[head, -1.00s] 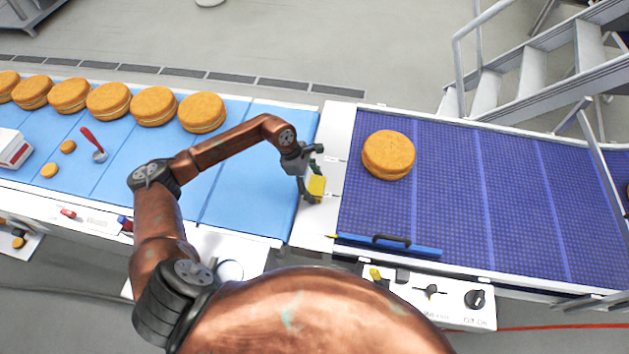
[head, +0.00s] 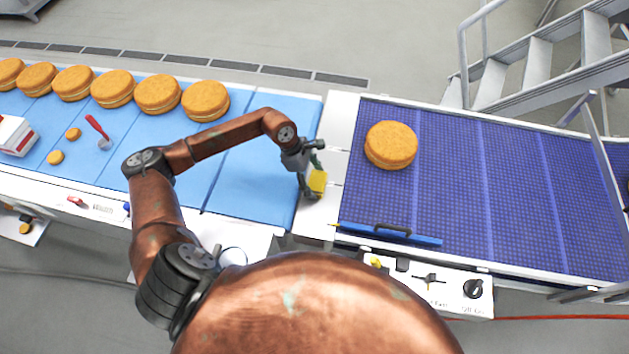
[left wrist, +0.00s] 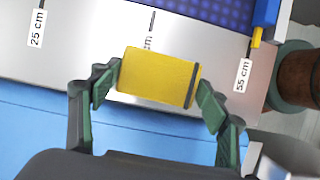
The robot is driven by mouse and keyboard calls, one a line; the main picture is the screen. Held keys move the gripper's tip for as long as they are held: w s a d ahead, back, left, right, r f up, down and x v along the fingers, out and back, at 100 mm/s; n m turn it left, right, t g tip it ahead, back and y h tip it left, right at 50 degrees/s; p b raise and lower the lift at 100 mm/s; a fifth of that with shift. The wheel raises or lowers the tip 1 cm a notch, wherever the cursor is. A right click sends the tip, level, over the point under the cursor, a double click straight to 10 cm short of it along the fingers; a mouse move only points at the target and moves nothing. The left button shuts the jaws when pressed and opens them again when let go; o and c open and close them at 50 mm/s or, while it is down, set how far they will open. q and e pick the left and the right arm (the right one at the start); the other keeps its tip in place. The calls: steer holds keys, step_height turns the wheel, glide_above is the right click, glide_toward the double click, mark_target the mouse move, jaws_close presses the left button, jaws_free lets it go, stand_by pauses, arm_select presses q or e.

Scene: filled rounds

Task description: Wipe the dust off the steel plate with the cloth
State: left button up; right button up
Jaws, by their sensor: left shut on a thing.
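The yellow cloth (head: 318,182), a folded block with a dark strip at one end, is in my left gripper (head: 312,180). In the left wrist view the fingers are shut on the cloth (left wrist: 155,77) from both ends. The steel plate (head: 339,130) is the pale strip between the two belts. The cloth is over its near half; I cannot tell whether it touches. In the left wrist view the plate (left wrist: 75,55) shows labels, two reading "25 cm" and "55 cm". I cannot make out dust on it. My right gripper is not in view.
A light blue belt (head: 255,180) at left carries several filled rounds (head: 205,100) and a red-handled tool (head: 98,130). A dark blue belt (head: 450,190) at right carries one round (head: 391,145) and a blue bar with a handle (head: 400,236) near the plate. Metal stairs (head: 535,75) stand behind.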

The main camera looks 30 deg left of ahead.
arm_select(q)
step_height(320, 180, up, 5)
steer(key=shift+r+p, duration=0.1)
steer(key=shift+p, duration=0.7)
steer(key=shift+r+p, duration=0.4)
steer(key=shift+r, duration=1.1)
